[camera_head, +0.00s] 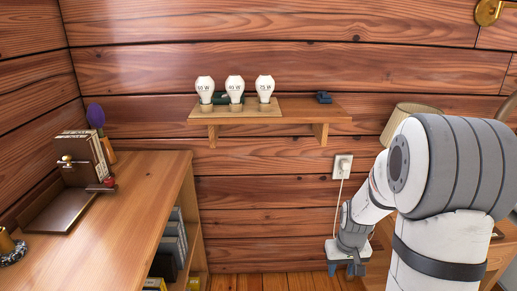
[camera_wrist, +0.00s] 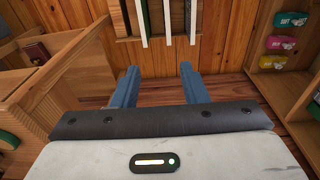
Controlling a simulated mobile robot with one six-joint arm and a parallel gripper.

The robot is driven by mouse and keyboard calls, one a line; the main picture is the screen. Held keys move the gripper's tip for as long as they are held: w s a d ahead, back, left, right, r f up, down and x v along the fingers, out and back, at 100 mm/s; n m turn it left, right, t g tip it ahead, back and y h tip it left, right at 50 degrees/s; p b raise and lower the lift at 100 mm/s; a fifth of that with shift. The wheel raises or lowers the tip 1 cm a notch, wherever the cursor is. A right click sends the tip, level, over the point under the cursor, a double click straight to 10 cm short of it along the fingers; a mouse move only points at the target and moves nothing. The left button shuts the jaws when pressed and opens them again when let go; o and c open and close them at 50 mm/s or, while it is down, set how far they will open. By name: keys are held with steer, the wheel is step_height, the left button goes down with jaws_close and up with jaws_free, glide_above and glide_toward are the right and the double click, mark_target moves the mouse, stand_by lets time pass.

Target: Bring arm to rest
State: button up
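My arm shows in the head view at the right, its white and grey links bent down toward the nightstand side. My gripper (camera_head: 346,268) hangs low in front of the wall, below the outlet. In the wrist view my gripper (camera_wrist: 157,84) has two blue fingers, apart, with nothing between them. The wooden floor and plank wall show beyond the fingers. Nothing is seen held.
A wall shelf (camera_head: 335,112) bears three light bulbs (camera_head: 235,88) on a board. A wooden cabinet (camera_head: 150,185) stands left with a book holder (camera_head: 82,165). A lamp (camera_head: 408,119) and a plugged outlet (camera_head: 343,166) are near my arm. Open shelving (camera_wrist: 283,85) shows right in the wrist view.

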steer(key=s+a+r+p, duration=0.2)
steer(key=s+r+p, duration=0.3)
steer(key=r, duration=0.7)
steer(key=s+a+r+t+p, duration=0.1)
steer(key=s+a+r+p, duration=0.2)
steer(key=r, duration=0.9)
steer(key=s+a+r+p, duration=0.3)
steer(key=s+r+p, duration=0.5)
steer(key=r+p, duration=0.2)
step_height(320, 180, up, 2)
steer(key=shift+s+r+t+p, duration=0.2)
steer(key=shift+r+t+p, duration=0.05)
steer(key=shift+t+p, duration=0.1)
